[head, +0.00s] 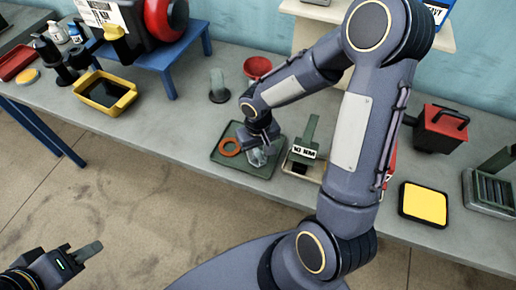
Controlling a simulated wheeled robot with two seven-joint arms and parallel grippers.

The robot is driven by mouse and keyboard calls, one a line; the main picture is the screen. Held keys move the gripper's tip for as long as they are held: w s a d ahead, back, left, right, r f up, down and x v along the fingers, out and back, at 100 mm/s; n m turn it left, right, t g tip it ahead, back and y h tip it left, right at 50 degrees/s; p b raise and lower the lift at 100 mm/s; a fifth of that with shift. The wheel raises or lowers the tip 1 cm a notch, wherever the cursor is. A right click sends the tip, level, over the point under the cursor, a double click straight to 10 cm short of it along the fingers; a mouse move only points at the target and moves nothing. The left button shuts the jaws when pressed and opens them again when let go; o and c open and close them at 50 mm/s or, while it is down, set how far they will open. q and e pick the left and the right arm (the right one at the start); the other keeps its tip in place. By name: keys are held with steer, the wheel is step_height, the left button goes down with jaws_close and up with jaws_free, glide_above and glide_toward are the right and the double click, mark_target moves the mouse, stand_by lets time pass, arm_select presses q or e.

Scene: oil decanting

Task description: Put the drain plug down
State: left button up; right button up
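My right gripper (262,154) points down over the right part of a dark green tray (240,167) on the bench. Its fingertips are low, close to the tray floor. The drain plug cannot be made out; it may be hidden at the fingers or too small to see. I cannot tell whether the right fingers are open or shut on something. An orange ring (229,147) lies in the tray, left of the gripper. My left gripper (92,249) is over the floor at the lower left, away from the bench; its finger opening is not clear.
A holder labelled "10 MM" (304,152) stands right of the tray. A red funnel (257,67) and a grey cup (218,93) are behind it. A yellow pan (105,92) with dark contents sits left. A yellow pad (424,203) and red box (440,128) are right.

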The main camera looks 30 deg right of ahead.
mark_target(258, 153)
step_height(258, 153, up, 12)
steer(key=s+a+r+t+y, duration=0.1)
steer(key=s+r+t+y, duration=0.1)
steer(key=s, duration=0.5)
steer(key=s+a+r+t+y, duration=0.1)
steer(key=s+r+t, duration=0.2)
steer(key=s, duration=0.5)
steer(key=shift+s+r+m+t+y+p, duration=0.2)
steer(key=shift+r+m+t+y+p, duration=0.15)
steer(key=shift+r, duration=0.35)
